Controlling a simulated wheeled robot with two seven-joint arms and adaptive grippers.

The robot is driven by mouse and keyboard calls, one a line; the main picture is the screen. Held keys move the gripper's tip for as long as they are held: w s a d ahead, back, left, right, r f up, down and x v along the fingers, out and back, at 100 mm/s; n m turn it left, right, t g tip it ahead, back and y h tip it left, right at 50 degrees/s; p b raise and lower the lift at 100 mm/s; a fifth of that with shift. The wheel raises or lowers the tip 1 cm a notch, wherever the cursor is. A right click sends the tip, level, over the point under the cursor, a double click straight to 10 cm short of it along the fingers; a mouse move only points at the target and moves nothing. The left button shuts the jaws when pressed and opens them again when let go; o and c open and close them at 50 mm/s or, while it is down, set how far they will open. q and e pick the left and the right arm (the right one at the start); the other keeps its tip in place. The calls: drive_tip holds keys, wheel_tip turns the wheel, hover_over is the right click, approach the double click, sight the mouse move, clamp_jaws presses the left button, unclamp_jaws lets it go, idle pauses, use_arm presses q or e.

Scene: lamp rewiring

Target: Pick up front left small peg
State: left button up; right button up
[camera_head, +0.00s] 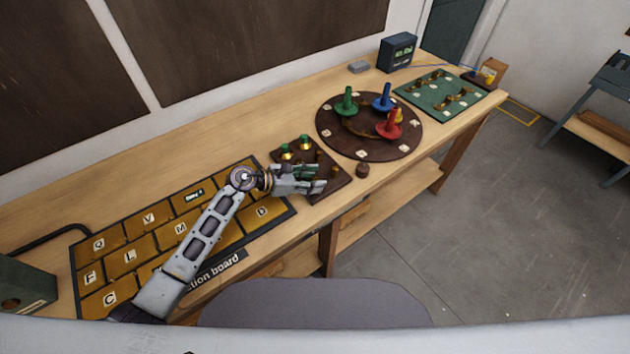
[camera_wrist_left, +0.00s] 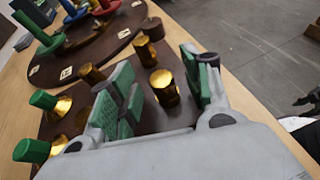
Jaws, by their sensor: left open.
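The dark brown peg board (camera_head: 335,188) stands on the bench beside the letter board. It holds small brass pegs and two green-topped brass pegs (camera_head: 286,152). My left gripper (camera_head: 312,180) is over the front left part of the board and is open. In the left wrist view, a small brass peg (camera_wrist_left: 165,88) stands upright between the gripper's spread green-padded fingers (camera_wrist_left: 158,92). I cannot tell whether either finger touches it. This peg is hidden behind the gripper in the head view. Another small brass peg (camera_wrist_left: 145,50) stands just beyond. My right gripper is not in view.
A round dark disc (camera_head: 350,149) with green, blue and red pegs lies to the right. A short dark cylinder (camera_head: 362,170) sits between it and the peg board. The yellow letter board (camera_head: 125,257) lies left. A green board (camera_head: 420,84) is farther right.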

use_arm(q)
drive_tip(key=shift+w+d+f, duration=0.2)
drive_tip(key=shift+d, duration=0.25)
clamp_jaws()
idle(0.4)
